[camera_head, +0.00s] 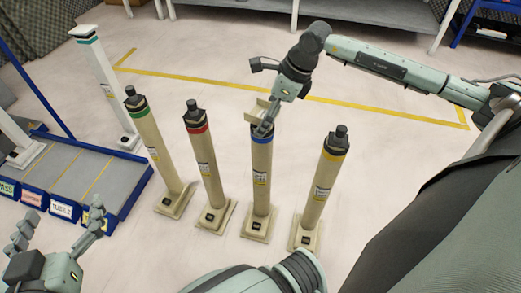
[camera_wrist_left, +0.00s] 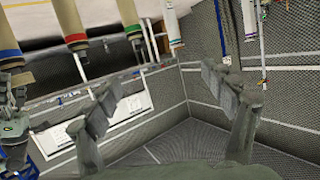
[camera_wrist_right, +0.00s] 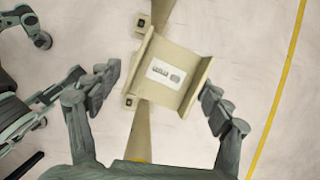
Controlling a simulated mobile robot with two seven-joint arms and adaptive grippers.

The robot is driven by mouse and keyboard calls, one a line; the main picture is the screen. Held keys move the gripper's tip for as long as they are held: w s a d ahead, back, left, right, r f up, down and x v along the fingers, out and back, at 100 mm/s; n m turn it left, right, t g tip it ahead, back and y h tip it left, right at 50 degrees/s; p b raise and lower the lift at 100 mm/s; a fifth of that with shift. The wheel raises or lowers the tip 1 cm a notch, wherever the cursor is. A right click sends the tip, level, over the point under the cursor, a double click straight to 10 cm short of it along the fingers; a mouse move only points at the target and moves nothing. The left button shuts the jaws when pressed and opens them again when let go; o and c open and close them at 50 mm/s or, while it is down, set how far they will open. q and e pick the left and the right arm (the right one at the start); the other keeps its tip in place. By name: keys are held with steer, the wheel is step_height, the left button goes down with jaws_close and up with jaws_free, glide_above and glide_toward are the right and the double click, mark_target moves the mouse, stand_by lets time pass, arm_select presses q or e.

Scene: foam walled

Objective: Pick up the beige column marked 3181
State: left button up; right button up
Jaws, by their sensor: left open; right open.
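Several beige columns stand in a row on square bases in the head view. They have a green-banded (camera_head: 158,150), red-banded (camera_head: 205,155), blue-banded (camera_head: 261,180) and yellow-banded (camera_head: 321,185) top. Their labels are too small to read, so I cannot tell which is 3181. My right gripper (camera_head: 268,112) is over the blue-banded column's top, hiding part of it. In the right wrist view, its open fingers (camera_wrist_right: 158,95) flank a beige bracket (camera_wrist_right: 192,92) with a white label, without visible contact. My left gripper (camera_head: 58,225) is open and empty at lower left; its fingers (camera_wrist_left: 165,105) show in its wrist view.
A blue-edged platform (camera_head: 80,185) with labelled lanes stands at left. A white post (camera_head: 103,85) with a green band stands beside it. Yellow floor tape (camera_head: 200,84) runs behind the columns. Open floor lies to the right of the yellow-banded column.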

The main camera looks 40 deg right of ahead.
steer(key=x, duration=0.5)
steer(key=shift+w+f, duration=0.35)
arm_select(q)
steer(key=shift+w+d+r+t+h, duration=0.15)
steer(key=shift+d+r+t, duration=0.15)
steer(key=shift+r, duration=0.25)
steer(key=shift+d+r+t+h, duration=0.2)
steer(key=shift+d+r, duration=0.1)
steer(key=shift+r, duration=0.2)
arm_select(e)
steer(key=shift+f, duration=0.35)
steer(key=shift+s+f, duration=0.1)
steer(key=shift+f, duration=0.05)
steer(key=c, duration=1.6)
